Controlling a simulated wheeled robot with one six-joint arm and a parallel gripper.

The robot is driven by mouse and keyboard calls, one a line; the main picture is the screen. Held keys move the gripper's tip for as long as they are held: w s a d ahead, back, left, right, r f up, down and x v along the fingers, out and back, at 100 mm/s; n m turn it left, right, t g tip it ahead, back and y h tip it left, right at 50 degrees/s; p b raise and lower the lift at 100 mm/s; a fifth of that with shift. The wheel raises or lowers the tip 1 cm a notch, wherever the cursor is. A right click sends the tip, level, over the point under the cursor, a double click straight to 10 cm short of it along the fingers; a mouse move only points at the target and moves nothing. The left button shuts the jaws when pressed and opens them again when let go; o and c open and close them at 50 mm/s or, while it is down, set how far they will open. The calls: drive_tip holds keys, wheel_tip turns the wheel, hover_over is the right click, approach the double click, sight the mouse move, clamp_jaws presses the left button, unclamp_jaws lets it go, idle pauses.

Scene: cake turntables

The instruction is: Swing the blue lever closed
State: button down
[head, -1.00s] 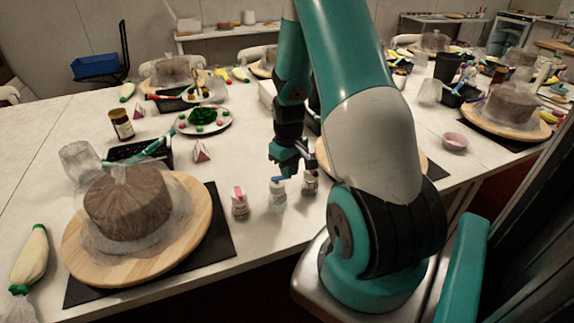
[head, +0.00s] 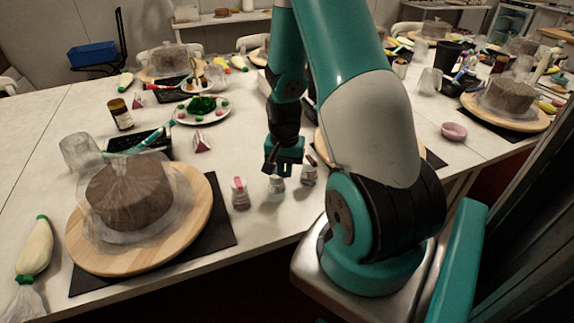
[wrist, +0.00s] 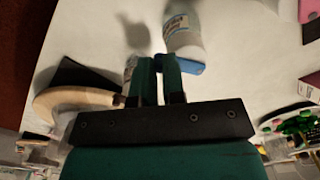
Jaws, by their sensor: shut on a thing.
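The blue lever (wrist: 192,68) shows in the wrist view at the near end of a small white bottle (wrist: 186,36), right at my fingertips. My gripper (wrist: 159,62) has its two fingers close together, shut on the lever, though the fingers hide the exact contact. In the head view my gripper (head: 275,170) points down just above the white bottle (head: 277,187), which stands upright on the table. The lever is hidden behind the gripper there.
A pink-topped bottle (head: 240,193) stands close on the left and another small bottle (head: 309,171) close on the right. A wrapped cake (head: 130,195) sits on a wooden turntable (head: 188,222) at left. A plate (head: 222,110) lies farther back.

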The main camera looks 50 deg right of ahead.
drive_tip(key=shift+a+m, duration=0.3)
drive_tip(key=shift+m, duration=0.4)
drive_tip(key=c, duration=1.2)
unclamp_jaws()
wheel_tip(320, 180, up, 17)
drive_tip(key=shift+w+a+r, duration=0.1)
drive_tip(key=shift+r, duration=0.1)
